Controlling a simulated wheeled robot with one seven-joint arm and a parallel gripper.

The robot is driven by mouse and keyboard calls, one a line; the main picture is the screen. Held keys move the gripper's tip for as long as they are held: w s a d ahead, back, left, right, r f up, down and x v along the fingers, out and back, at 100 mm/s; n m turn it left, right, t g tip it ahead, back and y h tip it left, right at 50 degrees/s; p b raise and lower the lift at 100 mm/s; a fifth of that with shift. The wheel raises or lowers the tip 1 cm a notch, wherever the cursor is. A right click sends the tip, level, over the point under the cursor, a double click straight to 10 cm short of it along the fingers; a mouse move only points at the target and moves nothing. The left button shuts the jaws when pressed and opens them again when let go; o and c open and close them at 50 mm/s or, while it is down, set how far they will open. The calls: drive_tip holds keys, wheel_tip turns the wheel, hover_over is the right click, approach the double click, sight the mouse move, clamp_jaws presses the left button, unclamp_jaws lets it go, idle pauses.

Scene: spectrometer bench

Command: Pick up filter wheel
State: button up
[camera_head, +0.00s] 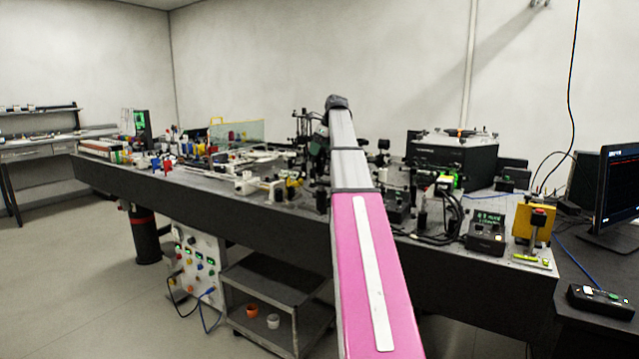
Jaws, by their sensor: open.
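I cannot pick out the filter wheel for sure among the many small optical parts on the dark optical bench (270,215). My arm, with a pink link and grey links, reaches up across the middle of the view and covers part of the bench. My gripper does not show; the far end of the arm is hidden behind its own links. Dark mounts and posts crowd the bench on both sides of the arm, too small to tell apart.
A large black box (450,160) stands at the back right. A small display unit (487,232) and a yellow mount (533,220) sit near the right end. A monitor (615,195) is at far right. A grey cart (270,290) stands below the bench. Floor at left is clear.

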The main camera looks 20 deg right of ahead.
drive_tip(key=shift+w+a+f, duration=0.1)
drive_tip(key=shift+f, duration=0.35)
clamp_jaws()
drive_tip(key=shift+r, duration=0.15)
